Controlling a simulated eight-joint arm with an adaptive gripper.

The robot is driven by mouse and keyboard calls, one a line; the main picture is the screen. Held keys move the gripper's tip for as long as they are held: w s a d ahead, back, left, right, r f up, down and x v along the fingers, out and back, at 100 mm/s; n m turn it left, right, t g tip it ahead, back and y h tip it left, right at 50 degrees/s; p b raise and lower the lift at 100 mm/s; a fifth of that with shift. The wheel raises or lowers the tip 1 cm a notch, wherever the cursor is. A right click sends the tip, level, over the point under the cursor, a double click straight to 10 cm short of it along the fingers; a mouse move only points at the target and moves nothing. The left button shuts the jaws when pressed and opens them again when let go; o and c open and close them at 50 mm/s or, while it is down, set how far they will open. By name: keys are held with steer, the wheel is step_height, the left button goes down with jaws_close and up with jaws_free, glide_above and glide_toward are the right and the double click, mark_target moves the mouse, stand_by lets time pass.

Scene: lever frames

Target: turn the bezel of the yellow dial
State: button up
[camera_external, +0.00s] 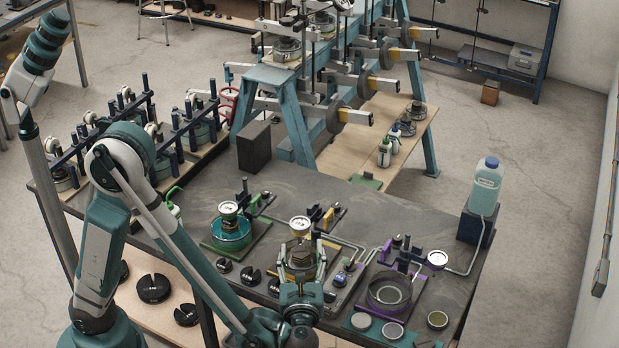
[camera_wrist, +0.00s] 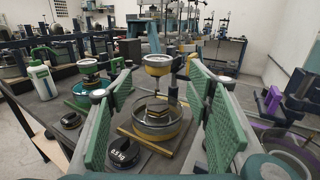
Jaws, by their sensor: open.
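The yellow dial (camera_external: 300,223) has a round white face in a yellow bezel and stands on a post at the middle station of the bench. In the wrist view, the dial (camera_wrist: 159,60) is upright and centred, beyond my fingers. Below it is a yellow-rimmed round pan with a stack of dark weights (camera_wrist: 157,112). My gripper (camera_external: 301,248) is open on the near side of the dial, above the pan. In the wrist view, my gripper (camera_wrist: 161,82) has its green finger pads wide apart, left and right of the dial, with no visible contact.
A green dial (camera_external: 228,208) stands to the left and a purple station with another dial (camera_external: 437,259) to the right. Loose dark slotted weights (camera_wrist: 122,152) lie on the near side. A bottle (camera_external: 488,187) stands at the bench's right.

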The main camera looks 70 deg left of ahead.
mark_target(305, 217)
steer(key=a+m+t, duration=0.1)
steer(key=a+m+t+h, duration=0.1)
steer(key=a+t, duration=0.1)
steer(key=a+m+t+h, duration=0.1)
steer(key=a, duration=0.1)
steer(key=shift+s+r+t, duration=0.35)
steer(key=shift+s+t, duration=0.05)
steer(key=shift+s+a+m+t+h, duration=0.4)
steer(key=shift+a+m+t+h, duration=0.1)
steer(key=shift+m+t+h, duration=0.25)
steer(key=shift+s+m+t+h, duration=0.25)
steer(key=shift+m+t+h, duration=0.1)
steer(key=shift+m+t, duration=0.15)
steer(key=shift+w+a, duration=0.15)
steer(key=shift+a, duration=0.05)
steer(key=shift+b+x, duration=0.65)
steer(key=shift+x, duration=3.05)
steer(key=c, duration=0.9)
